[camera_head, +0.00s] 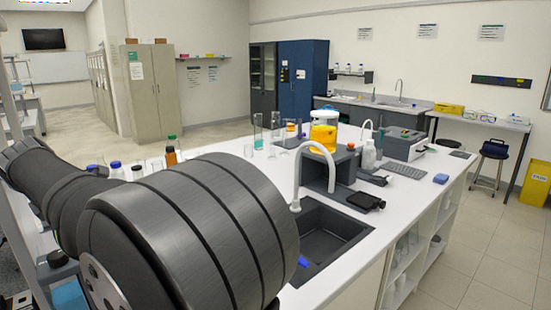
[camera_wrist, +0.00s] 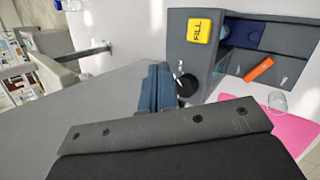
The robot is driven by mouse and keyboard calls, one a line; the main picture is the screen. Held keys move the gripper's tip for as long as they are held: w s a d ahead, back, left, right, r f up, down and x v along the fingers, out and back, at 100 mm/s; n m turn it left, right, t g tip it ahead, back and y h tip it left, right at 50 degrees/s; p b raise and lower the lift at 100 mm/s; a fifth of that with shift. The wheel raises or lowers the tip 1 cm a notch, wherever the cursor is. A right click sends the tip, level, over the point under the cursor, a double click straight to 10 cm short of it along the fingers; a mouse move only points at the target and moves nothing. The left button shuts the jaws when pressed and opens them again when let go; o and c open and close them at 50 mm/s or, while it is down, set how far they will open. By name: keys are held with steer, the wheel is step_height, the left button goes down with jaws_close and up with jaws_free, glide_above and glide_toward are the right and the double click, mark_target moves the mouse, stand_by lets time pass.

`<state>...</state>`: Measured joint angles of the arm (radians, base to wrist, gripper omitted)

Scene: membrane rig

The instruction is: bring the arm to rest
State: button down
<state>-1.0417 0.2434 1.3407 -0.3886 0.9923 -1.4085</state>
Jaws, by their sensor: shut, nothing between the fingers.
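My arm fills the lower left of the head view as dark grey, ribbed links; it hides part of the white bench (camera_head: 345,205) behind it. My gripper does not show in the head view. In the wrist view, my gripper (camera_wrist: 163,88) shows as blue fingers beyond a dark bolted plate. The fingers are together, with nothing held between them. A grey unit with a yellow FILL button (camera_wrist: 200,31) stands beyond and to the right of them. A round black knob (camera_wrist: 187,85) shows just right of the fingers; I cannot tell whether they touch.
In the head view, a dark sink (camera_head: 325,240) with a pale tap (camera_head: 297,180) lies right of my arm. A vessel of yellow liquid (camera_head: 323,130) stands behind it. Bottles (camera_head: 171,155) stand close behind my arm. In the wrist view, a pink mat (camera_wrist: 288,122) lies at right.

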steer(key=s+a+f+m+g, duration=0.1)
steer(key=s+a+f, duration=0.1)
steer(key=s+a+f+m+g, duration=0.2)
steer(key=s, duration=0.1)
steer(key=shift+s+a+f+y, duration=0.15)
steer(key=shift+f+y, duration=0.05)
steer(key=shift+y, duration=0.1)
steer(key=s+a+f+m+g, duration=0.3)
steer(key=s+f, duration=0.2)
steer(key=s, duration=0.1)
steer(key=d+f+m+h, duration=0.1)
steer(key=d+f+h, duration=0.3)
steer(key=d+f, duration=0.45)
steer(key=w+r+m+g+y, duration=0.3)
steer(key=w+r+m+g, duration=0.1)
steer(key=r, duration=0.9)
steer(key=shift+w+a+r+m, duration=0.25)
steer(key=shift+w+a+m, duration=0.15)
steer(key=shift+w+m, duration=0.3)
steer(key=c, duration=2.1)
jaws_free()
